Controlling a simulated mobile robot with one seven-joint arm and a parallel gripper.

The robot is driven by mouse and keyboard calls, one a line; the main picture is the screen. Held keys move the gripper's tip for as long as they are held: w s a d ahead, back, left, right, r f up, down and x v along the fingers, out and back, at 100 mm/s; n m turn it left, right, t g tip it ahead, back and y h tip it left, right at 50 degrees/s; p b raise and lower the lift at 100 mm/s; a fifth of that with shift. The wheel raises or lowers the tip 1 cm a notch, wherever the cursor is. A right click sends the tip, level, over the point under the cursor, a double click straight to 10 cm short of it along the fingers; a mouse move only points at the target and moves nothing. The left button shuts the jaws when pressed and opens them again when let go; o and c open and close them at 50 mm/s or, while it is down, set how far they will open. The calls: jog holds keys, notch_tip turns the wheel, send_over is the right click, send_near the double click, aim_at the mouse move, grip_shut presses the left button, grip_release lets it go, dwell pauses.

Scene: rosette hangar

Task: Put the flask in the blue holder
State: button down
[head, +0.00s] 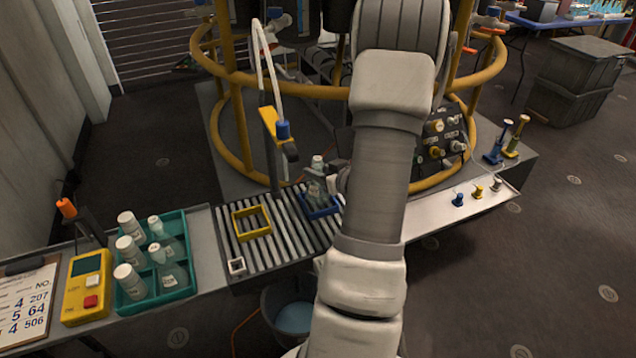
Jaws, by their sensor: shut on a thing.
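The flask (316,190), clear with a pale cap and a label, is upright at the right part of the slatted rack. My gripper (332,183) is at its right side, partly hidden behind my arm, and is shut on it. The blue holder (322,213), a square frame on the slats, is directly below and around the flask's lower part in the picture. I cannot tell whether the flask's base is inside the frame or just above it. My arm hides the area right of the holder.
A teal tray (190,288) at left holds white bottles and flasks.

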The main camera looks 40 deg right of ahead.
jog(key=shift+f+b, duration=0.55)
jog(key=shift+f, duration=1)
jog(key=shift+f, duration=0.1)
jog(key=shift+f, duration=0.15)
jog(key=c, duration=0.5)
grip_release()
jog(key=shift+r, duration=0.35)
jog(key=p+v, duration=0.3)
jog(key=v, duration=0.9)
